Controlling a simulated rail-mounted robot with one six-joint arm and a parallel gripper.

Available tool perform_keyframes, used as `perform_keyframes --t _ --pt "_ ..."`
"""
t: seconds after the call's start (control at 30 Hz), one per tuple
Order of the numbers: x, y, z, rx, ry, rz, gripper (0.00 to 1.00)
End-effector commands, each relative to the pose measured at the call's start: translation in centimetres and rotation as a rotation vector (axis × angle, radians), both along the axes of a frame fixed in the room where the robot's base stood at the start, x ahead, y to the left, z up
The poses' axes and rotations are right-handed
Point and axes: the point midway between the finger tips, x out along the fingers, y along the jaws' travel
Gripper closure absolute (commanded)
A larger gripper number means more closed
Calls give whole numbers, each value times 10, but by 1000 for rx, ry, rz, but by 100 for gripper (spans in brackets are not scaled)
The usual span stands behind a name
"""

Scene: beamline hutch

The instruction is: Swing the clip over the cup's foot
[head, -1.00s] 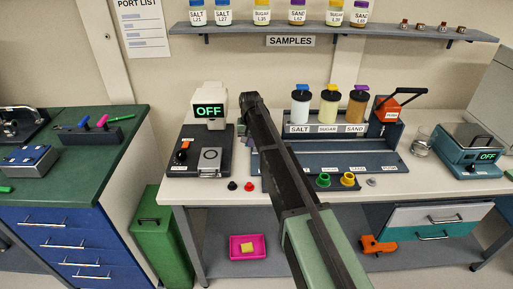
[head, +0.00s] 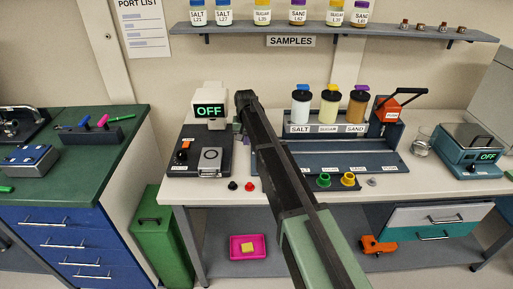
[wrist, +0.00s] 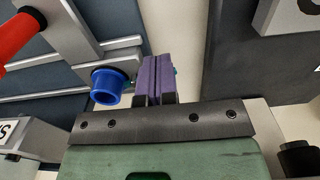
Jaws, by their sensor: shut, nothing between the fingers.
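A blue cup (wrist: 108,86) shows in the wrist view, left of my fingers, with its round opening towards the camera. It sits against a grey fixture plate (wrist: 120,56). My gripper (wrist: 157,62) has its two purple fingers pressed together, with nothing between them. The fingertips are beside the plate's right end, just right of the cup; I cannot tell whether they touch. A small teal bit (wrist: 175,71) peeks out behind the right finger; I cannot tell whether it is part of the clip. The cup's foot is mostly hidden. In the head view my arm covers the cup.
In the wrist view a red handle (wrist: 20,33) is at the upper left. In the head view a device reading OFF (head: 209,110) stands left of my arm. Green (head: 323,181) and yellow (head: 348,179) cups are to the right. Salt, sugar and sand jars stand behind.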

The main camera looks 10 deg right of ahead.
Motion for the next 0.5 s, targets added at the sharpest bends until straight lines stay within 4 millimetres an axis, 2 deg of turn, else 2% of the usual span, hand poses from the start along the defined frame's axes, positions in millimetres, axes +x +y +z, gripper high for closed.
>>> perform_keyframes --t 0.1,0.5 --pt "6 1 0 0 0 0 100" --pt "7 2 0 0 0 0 100"
